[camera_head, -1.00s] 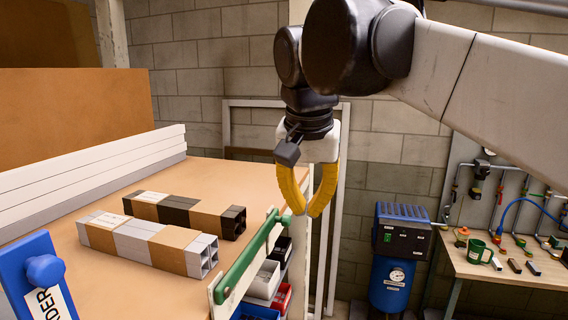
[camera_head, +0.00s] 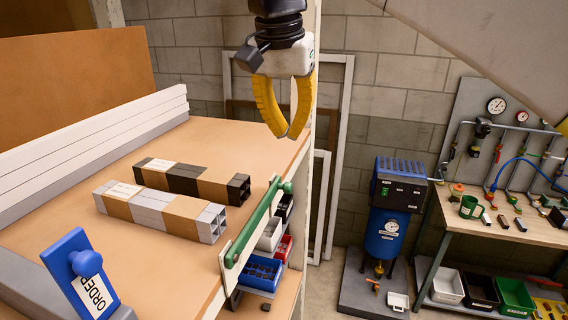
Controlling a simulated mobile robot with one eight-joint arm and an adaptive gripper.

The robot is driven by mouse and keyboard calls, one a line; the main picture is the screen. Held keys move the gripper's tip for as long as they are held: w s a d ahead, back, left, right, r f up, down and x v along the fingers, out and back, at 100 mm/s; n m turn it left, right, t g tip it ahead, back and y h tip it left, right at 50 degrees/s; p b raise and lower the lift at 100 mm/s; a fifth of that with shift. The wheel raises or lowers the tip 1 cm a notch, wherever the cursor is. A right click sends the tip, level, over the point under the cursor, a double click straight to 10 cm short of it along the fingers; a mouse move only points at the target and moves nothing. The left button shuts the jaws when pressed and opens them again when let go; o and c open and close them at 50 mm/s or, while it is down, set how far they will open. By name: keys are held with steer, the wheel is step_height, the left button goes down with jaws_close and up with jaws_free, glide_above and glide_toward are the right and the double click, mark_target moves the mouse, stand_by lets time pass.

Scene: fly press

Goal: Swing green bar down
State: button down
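The green bar (camera_head: 257,224) runs along the right edge of the brown-topped bench, on a pale mounting strip (camera_head: 228,277). My gripper (camera_head: 289,137) hangs from above, pointing down, with two yellow curved fingers. The fingers bow apart in the middle and their tips are close together or touching; nothing shows between them. In the picture, the tips are above the bar's far end, apart from it.
Two bundles of square tubes, dark (camera_head: 192,181) and light (camera_head: 160,212), lie on the bench top (camera_head: 125,262). A blue ORDER plate (camera_head: 80,275) stands front left. Bins (camera_head: 262,271) sit below the bar. A blue compressor (camera_head: 391,215) and a workbench (camera_head: 505,232) are at right.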

steer(key=p+x, duration=0.1)
steer(key=x, duration=1.1)
steer(key=shift+p, duration=0.3)
steer(key=shift+d+f, duration=0.1)
